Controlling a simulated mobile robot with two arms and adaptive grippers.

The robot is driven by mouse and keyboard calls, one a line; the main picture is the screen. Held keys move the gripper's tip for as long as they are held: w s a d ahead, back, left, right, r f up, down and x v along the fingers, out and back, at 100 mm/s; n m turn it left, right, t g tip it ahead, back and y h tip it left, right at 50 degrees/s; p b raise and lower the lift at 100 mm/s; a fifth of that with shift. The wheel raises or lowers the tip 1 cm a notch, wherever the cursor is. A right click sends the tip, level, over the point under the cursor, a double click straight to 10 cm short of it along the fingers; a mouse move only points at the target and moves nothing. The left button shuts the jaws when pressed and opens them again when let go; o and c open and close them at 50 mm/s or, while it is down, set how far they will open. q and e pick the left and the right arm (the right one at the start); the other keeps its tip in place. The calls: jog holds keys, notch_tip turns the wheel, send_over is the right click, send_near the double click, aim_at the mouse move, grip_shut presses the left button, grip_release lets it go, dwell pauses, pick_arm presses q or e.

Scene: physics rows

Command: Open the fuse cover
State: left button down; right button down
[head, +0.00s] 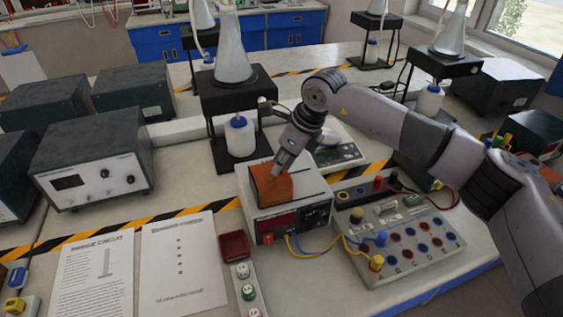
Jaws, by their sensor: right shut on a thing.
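The fuse cover (266,188) is an orange, see-through piece on top of a white instrument box (314,192) in the middle of the table. It stands up from the box's top. I cannot tell its exact hinge angle or see what lies behind it. My right gripper (279,170) reaches down from the upper right and is shut on the cover's upper right part. Its fingertips are small and partly merge with the orange surface. My left gripper is out of view.
A terminal board (407,240) with wires stands right of the box. A stand with a flask (234,50) is close behind. A small red tray (234,246) and papers (184,262) lie at front left. Dark-topped instruments (92,165) fill the left.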

jog(key=shift+s+f, duration=0.1)
jog(key=shift+f, duration=0.05)
jog(key=w+d+b, duration=0.1)
jog(key=d, duration=0.4)
jog(key=w+d+b, duration=0.1)
jog(key=d, duration=0.2)
jog(key=shift+w+f+b, duration=0.1)
jog(key=shift+w+b, duration=0.2)
jog(key=shift+w, duration=0.05)
jog(key=c, duration=1.5)
grip_release()
jog(key=shift+w+d, duration=0.1)
jog(key=shift+r, duration=0.3)
jog(key=v, duration=1.1)
jog(key=shift+d+r, duration=0.15)
jog(key=shift+r, duration=0.15)
